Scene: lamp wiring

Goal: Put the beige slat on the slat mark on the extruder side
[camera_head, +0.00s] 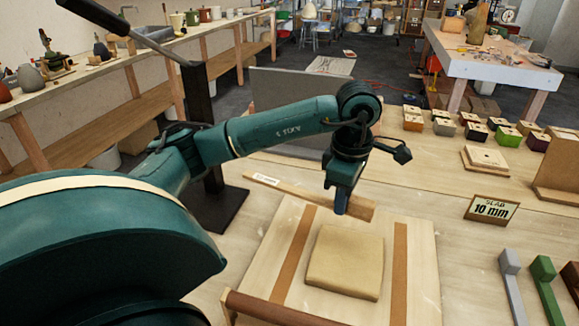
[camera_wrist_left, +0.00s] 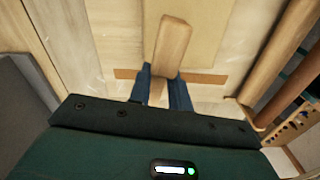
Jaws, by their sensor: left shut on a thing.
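The beige slat (camera_head: 302,192) is held crosswise by my left gripper (camera_head: 341,207), whose fingers close on it toward its right end in the head view. The gripper and slat appear over the far part of a pale wooden board with two brown strips, a left one (camera_head: 294,252) and a right one (camera_head: 399,270). In the left wrist view, the slat (camera_wrist_left: 173,42) extends away from the fingers (camera_wrist_left: 163,88), across a brown strip (camera_wrist_left: 126,74). A beige slab (camera_head: 346,262) lies between the strips. I cannot tell the slat's height above the board. My right gripper is not in view.
A black post (camera_head: 200,120) on a dark base stands behind my arm at the left. A rolling pin (camera_head: 280,309) lies at the board's near edge. A "SLAB 10 mm" sign (camera_head: 492,209), grey and green handles (camera_head: 545,285) and several small boxes (camera_head: 474,131) occupy the right side.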

